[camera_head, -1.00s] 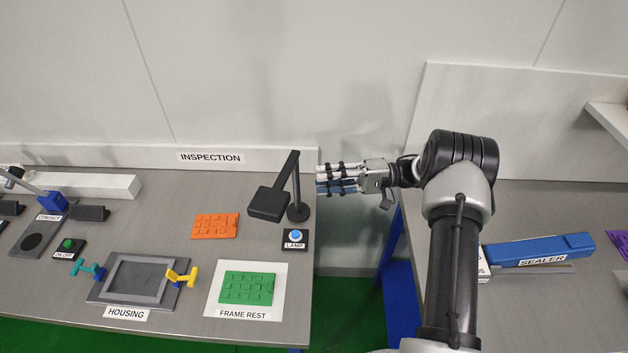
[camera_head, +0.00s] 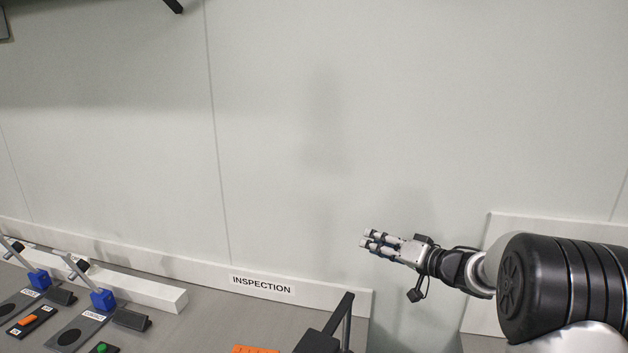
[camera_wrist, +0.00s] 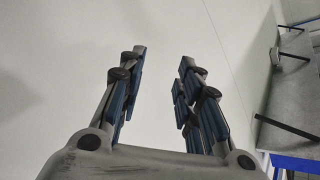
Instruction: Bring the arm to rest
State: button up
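My gripper (camera_head: 370,241) is in the air in front of the pale wall, right of the inspection bench in the head view, its fingers pointing left. In the wrist view my gripper (camera_wrist: 160,75) shows its two finger sets apart with a clear gap between them. Nothing is held between them. My arm reaches in from the right side of the head view, bent at the elbow.
The inspection bench (camera_head: 215,310) lies low on the left, with a dark lamp (camera_head: 330,335), an orange part (camera_head: 255,349), a green button (camera_head: 102,348) and blue clamp-like fixtures (camera_head: 103,299). A pale panel (camera_head: 480,285) stands behind my arm.

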notch_tip(320, 180, up, 7)
jog(key=d+t+h, duration=0.2)
jog(key=d+h, duration=0.1)
jog(key=h, duration=0.2)
jog(key=s+d+r+m+h+b, duration=0.25)
jog(key=s+h, duration=0.35)
jog(key=s, duration=0.5)
jog(key=s+a+f+n+g, duration=0.1)
jog(key=s+a+f+g, duration=0.1)
jog(key=s, duration=0.9)
jog(key=s+a+f+n+g, duration=0.1)
jog(key=s+a+f+g, duration=0.2)
jog(key=s+f, duration=0.4)
jog(key=s+a+f+n+g+y, duration=0.1)
jog(key=s+f+g, duration=0.3)
jog(key=s, duration=1.3)
jog(key=shift+a+f+g+b, duration=0.3)
jog(key=shift+a+f+b, duration=0.1)
jog(key=shift+a, duration=0.3)
